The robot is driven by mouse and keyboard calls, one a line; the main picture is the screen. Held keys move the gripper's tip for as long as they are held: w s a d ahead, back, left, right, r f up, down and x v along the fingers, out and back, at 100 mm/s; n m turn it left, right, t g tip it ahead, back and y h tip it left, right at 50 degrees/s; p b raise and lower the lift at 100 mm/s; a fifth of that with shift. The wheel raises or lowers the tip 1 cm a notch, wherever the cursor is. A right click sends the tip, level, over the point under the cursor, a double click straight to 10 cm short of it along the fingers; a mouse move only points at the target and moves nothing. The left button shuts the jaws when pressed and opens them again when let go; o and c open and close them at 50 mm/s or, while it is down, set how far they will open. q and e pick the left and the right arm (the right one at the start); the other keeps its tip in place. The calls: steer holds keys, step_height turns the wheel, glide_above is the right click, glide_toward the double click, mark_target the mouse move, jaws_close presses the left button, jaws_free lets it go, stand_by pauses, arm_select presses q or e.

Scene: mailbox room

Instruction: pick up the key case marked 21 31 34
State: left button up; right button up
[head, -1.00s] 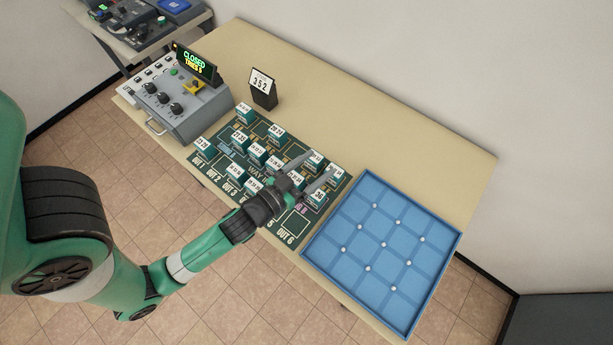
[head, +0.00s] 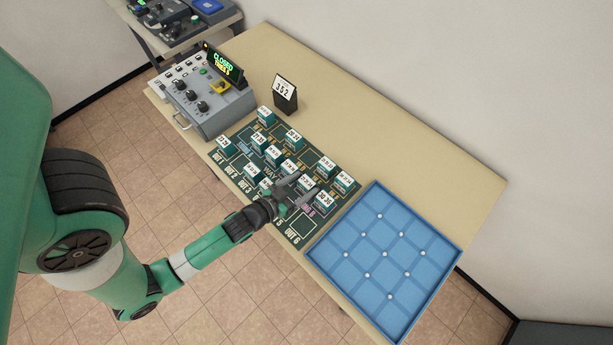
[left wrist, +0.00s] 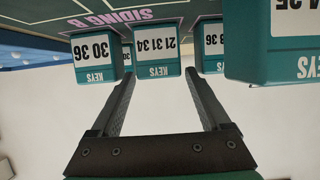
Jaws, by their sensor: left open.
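The key case marked 21 31 34 (left wrist: 154,57) is a teal block with a white label, upside down in the left wrist view. It stands on the dark green board (head: 293,231) among other cases. In the head view the labels are too small to read surely. My left gripper (left wrist: 158,88) is open, and its fingers point at this case, one tip toward each side of it. Nothing is held. Whether the tips touch the case cannot be told. In the head view my left gripper (head: 300,192) is at the near edge of the case group. My right gripper is not in view.
In the left wrist view, case 30 36 (left wrist: 97,57) is close left, one ending in 36 (left wrist: 212,48) close right, and a larger, nearer case (left wrist: 270,65) far right. A blue tray (head: 447,264), control box (head: 212,115) and 352 sign (head: 285,95) flank the board.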

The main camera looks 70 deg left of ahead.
mark_target(307, 181)
arm_select(q)
steer(key=x, duration=0.5)
steer(key=shift+w+a, duration=0.15)
steer(key=shift+w, duration=0.1)
steer(key=shift+c, duration=0.3)
steer(key=c, duration=1.1)
steer(key=shift+c, duration=0.2)
steer(key=shift+r, duration=0.1)
